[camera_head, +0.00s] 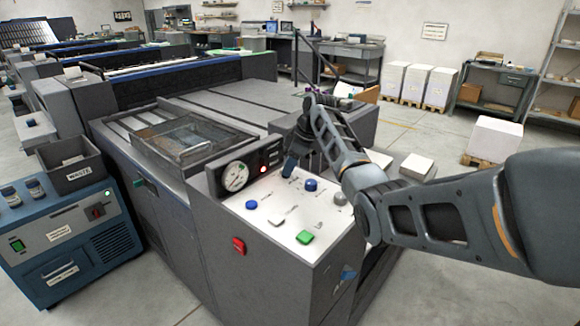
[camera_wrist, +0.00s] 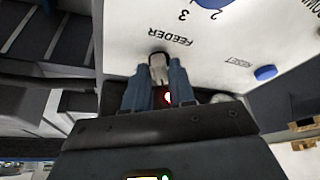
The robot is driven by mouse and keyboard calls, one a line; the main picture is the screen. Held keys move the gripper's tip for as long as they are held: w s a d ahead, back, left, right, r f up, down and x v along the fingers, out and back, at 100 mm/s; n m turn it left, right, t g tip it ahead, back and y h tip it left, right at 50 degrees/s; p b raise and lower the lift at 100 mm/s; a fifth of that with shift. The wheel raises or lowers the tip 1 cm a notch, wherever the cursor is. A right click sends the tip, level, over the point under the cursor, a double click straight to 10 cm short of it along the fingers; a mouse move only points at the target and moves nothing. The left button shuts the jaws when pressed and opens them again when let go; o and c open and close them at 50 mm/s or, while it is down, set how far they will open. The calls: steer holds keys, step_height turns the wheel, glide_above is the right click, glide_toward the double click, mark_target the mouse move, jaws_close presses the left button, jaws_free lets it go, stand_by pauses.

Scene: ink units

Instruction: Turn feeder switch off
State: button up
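The feeder switch (camera_wrist: 158,68) is a small pale lever with a dark end, beside the printed word FEEDER on the white control panel (camera_wrist: 120,30). My gripper (camera_wrist: 159,70) is down at the panel, with its blue fingers on either side of the lever. The gap at the fingertips is narrow; whether they press on the lever I cannot tell. In the head view my gripper (camera_head: 290,166) is at the panel's back edge, near the red lamp (camera_head: 263,169), and the switch is hidden behind it. The lamp is lit and also shows between the fingers in the wrist view (camera_wrist: 168,97).
The panel (camera_head: 262,222) also bears a blue button (camera_head: 310,185), another blue button (camera_head: 251,205), a green button (camera_head: 305,237) and a grey knob (camera_head: 340,198). A round gauge (camera_head: 235,176) stands up behind it. A red switch (camera_head: 239,246) is on the front face.

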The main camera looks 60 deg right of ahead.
steer(key=o, duration=0.3)
steer(key=a+v, duration=0.1)
steer(key=v, duration=0.6)
steer(key=shift+d+r+b, duration=0.35)
steer(key=shift+d+b, duration=0.1)
steer(key=shift+d, duration=0.1)
steer(key=shift+s, duration=0.15)
